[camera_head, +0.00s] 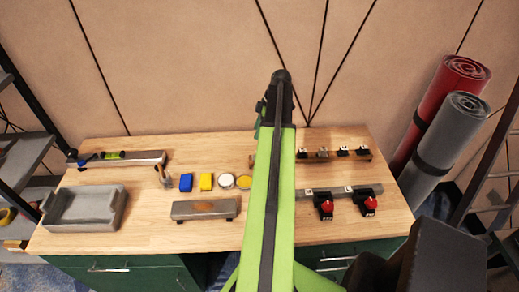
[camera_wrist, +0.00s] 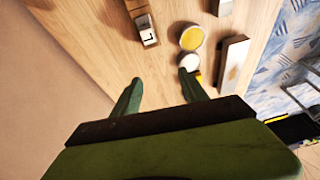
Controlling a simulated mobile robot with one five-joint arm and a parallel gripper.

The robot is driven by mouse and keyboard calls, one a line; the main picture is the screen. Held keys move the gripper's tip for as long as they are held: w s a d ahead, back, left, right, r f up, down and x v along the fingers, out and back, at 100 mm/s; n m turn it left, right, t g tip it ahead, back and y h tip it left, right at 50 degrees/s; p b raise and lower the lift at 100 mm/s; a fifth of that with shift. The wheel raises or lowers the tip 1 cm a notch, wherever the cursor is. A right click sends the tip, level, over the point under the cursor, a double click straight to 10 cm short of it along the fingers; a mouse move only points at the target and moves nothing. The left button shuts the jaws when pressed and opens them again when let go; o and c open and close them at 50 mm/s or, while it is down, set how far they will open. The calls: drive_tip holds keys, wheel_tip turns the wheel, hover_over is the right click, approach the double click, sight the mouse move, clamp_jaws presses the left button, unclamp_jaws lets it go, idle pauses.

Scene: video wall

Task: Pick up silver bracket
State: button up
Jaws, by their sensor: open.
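My gripper (camera_wrist: 159,77) is open and empty, its two green fingers apart over the wooden table. In the wrist view, a small metallic piece with an L-marked face (camera_wrist: 148,36) sits on a wooden strip beyond the left finger. It may be the silver bracket, but I cannot tell for sure. In the head view, several small silver and dark pieces (camera_head: 322,153) stand in a row on the rack at the back right of the table. My green arm hides the middle of the table, and my gripper does not show clearly there.
The wooden table (camera_head: 150,226) also holds a grey tray (camera_head: 84,207), a grey block (camera_head: 205,209), a blue item (camera_head: 186,182), a yellow item (camera_head: 206,182), white and yellow round lids (camera_head: 226,180), and red-and-black pieces (camera_head: 369,205) at the right. Rolled mats (camera_head: 440,135) stand right of it.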

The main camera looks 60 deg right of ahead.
drive_tip(key=s+d+r, duration=0.2)
drive_tip(key=s+d, duration=0.3)
drive_tip(key=shift+n, duration=0.4)
drive_tip(key=b+x, duration=1.1)
drive_tip(key=x, duration=0.2)
drive_tip(key=shift+w+a, duration=0.1)
drive_tip(key=shift+w, duration=0.05)
drive_tip(key=shift+w+t, duration=0.1)
drive_tip(key=shift+t, duration=0.2)
drive_tip(key=b+x, duration=0.5)
drive_tip(key=shift+s+f, duration=0.3)
drive_tip(key=shift+s, duration=0.05)
drive_tip(key=shift+r, duration=0.2)
drive_tip(key=shift+c, duration=0.4)
clamp_jaws()
